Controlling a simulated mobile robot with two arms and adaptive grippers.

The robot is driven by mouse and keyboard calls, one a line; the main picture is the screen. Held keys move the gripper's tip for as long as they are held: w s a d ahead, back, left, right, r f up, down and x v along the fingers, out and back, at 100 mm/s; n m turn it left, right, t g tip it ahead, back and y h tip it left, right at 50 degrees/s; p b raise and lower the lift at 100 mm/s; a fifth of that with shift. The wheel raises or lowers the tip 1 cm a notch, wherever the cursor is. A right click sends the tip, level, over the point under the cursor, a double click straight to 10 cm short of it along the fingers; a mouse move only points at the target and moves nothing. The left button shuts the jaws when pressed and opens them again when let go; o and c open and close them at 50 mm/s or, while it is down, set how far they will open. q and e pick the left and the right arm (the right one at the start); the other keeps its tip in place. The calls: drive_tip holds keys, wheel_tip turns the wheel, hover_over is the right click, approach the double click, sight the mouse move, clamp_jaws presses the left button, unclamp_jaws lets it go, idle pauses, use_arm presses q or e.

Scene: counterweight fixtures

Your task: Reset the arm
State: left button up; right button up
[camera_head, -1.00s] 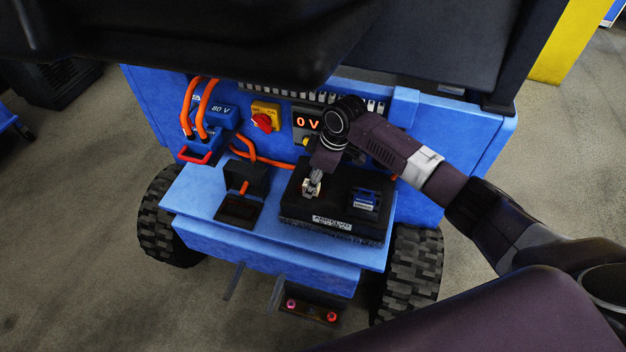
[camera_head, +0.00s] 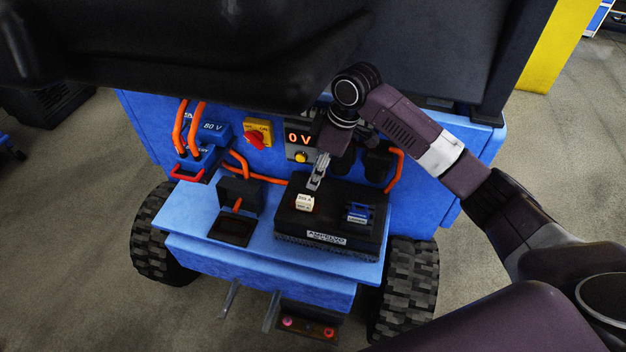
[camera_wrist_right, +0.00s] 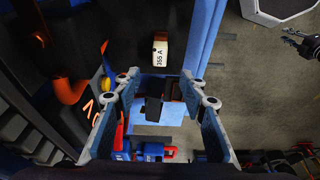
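My right gripper (camera_head: 318,180) is above the black block (camera_head: 345,222) on the blue cart's shelf, just behind a small white fuse-like piece (camera_head: 305,202). In the right wrist view my right gripper (camera_wrist_right: 155,103) has its fingers wide apart with nothing held between them. The white piece, marked 355 A (camera_wrist_right: 162,52), lies outside the fingers there. A blue piece (camera_head: 358,212) sits on the block's right side. A gripper-like shape at the wrist view's upper right edge may be my left gripper (camera_wrist_right: 303,46); its state is unclear.
The cart's panel has a red knob on yellow (camera_head: 257,135), a display reading 0 V (camera_head: 298,137), a yellow button (camera_head: 301,157), and a blue 80 V connector (camera_head: 212,130) with orange cables. A black box with an orange lever (camera_head: 238,195) stands left of the block.

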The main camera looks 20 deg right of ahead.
drive_tip(key=shift+r, duration=0.3)
